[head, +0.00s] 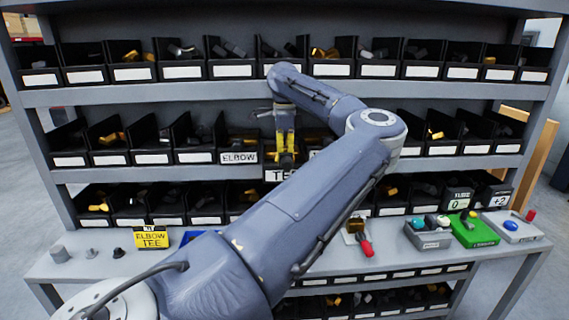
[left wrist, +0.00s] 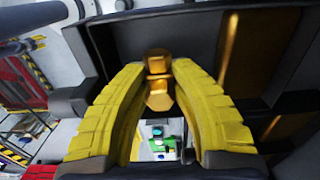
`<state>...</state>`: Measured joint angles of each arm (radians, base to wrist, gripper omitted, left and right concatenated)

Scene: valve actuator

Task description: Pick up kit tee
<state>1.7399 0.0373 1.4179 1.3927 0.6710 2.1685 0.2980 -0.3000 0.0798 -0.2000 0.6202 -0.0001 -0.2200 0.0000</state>
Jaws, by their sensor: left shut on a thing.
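My left gripper (head: 285,152) points down at the middle shelf row, in front of the bin whose label (head: 277,175) shows "TE", the rest hidden by my arm. In the left wrist view its yellow fingers (left wrist: 158,95) are closed around a brass fitting, the kit tee (left wrist: 158,82), at their tips. The tee's full shape is hidden by the fingers. In the head view the tee is too small to make out clearly. The "ELBOW" bin (head: 239,157) is just left of the gripper. My right gripper is not in view.
Rows of black bins fill the shelves around the gripper. The bench holds a yellow "ELBOW TEE" card (head: 152,238), a blue tray (head: 197,236), a red-handled tool (head: 365,245), a grey box (head: 428,236) and a green box (head: 473,232). Dark bin walls stand close to the fingers in the wrist view.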

